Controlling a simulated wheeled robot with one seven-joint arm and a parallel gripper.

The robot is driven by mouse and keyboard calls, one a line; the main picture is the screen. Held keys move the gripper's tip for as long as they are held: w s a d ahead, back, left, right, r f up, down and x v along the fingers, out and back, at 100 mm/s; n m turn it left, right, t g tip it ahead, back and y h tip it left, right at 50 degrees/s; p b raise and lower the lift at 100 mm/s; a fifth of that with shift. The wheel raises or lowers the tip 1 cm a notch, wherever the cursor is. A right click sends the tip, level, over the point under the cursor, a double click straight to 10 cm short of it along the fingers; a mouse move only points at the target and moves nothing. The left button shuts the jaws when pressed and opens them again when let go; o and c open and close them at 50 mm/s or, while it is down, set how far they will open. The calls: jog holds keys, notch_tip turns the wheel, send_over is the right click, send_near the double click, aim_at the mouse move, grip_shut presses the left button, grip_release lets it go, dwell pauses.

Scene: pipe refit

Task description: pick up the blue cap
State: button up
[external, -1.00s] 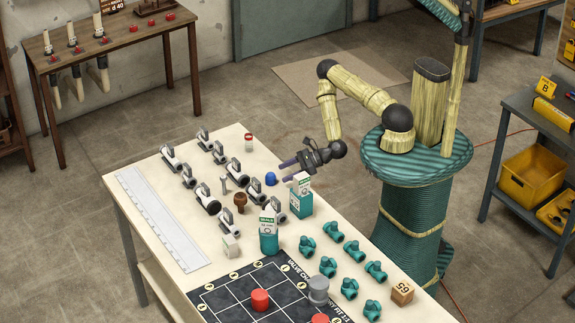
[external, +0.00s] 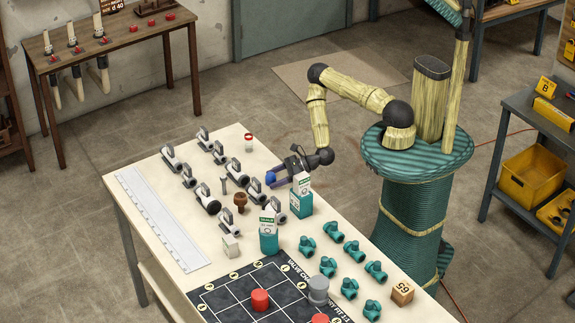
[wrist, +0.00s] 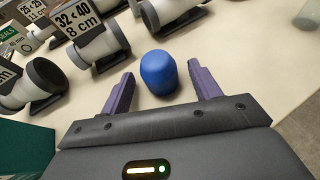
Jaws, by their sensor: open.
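The blue cap (external: 270,178) stands on the table near its right edge, beside the row of grey and white pipe fittings. In the wrist view the blue cap (wrist: 158,72) is just ahead of and between the two purple fingers. My gripper (wrist: 163,88) is open, one finger on each side, with a gap between each finger and the cap. In the external view my gripper (external: 277,181) is low over the table at the cap, and its fingers partly cover the cap's lower side.
Grey-white pipe fittings (wrist: 98,42) lie left of the cap, close to the left finger. A teal and white box (external: 301,203) stands right beside my gripper. A red-topped jar (external: 249,143) stands farther back. The table to the cap's right is clear.

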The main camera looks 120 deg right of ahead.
dwell(0.3)
jog(key=c, duration=1)
jog(key=shift+c, duration=0.2)
notch_tip(320, 180, up, 10)
